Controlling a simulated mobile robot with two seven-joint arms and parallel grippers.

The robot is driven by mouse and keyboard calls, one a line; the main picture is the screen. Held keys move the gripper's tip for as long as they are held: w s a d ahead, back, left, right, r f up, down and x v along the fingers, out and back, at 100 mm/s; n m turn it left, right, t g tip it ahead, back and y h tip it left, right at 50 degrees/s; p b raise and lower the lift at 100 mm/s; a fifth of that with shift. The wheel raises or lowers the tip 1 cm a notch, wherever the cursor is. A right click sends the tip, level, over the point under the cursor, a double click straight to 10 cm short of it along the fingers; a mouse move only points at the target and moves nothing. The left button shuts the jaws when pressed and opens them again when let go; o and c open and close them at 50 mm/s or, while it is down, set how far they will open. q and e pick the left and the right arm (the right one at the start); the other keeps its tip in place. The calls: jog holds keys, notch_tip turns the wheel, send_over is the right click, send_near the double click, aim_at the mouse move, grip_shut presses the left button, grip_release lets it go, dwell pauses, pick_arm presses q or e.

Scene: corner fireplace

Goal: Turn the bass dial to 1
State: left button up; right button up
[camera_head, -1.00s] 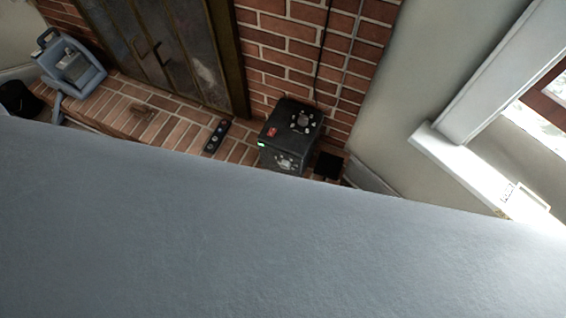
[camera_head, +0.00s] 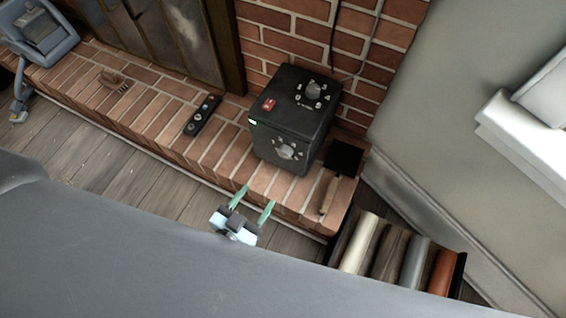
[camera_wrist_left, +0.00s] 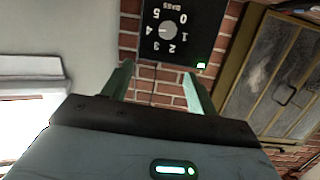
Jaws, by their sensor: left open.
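A black cube-shaped box (camera_head: 275,135) stands on the brick hearth. Its front face has a grey dial (camera_head: 288,152) with white marks, and its top has another dial (camera_head: 313,90). In the left wrist view the bass dial (camera_wrist_left: 168,30) appears upside down, with numbers from 0 to 5 around it; its pointer is too small to read. My left gripper (camera_head: 258,196) is open and empty, apart from the box, in front of and below its front face. In the wrist view its fingers (camera_wrist_left: 158,70) are spread below the dial. My right gripper is not in view.
A black remote (camera_head: 202,115) lies on the hearth (camera_head: 160,110) left of the box. A brush-like tool (camera_head: 328,190) lies to the right, beside a crate of rolls (camera_head: 455,285). A blue-grey appliance (camera_head: 40,40) is at the far left. Brick wall (camera_head: 300,35) stands behind.

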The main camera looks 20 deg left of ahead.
pick_arm(q)
jog(key=w+f+t+b, duration=0.2)
jog(key=w+f+b, duration=0.3)
jog(key=w+b, duration=0.1)
jog(key=shift+d+x, duration=0.2)
jog(key=shift+x, duration=0.7)
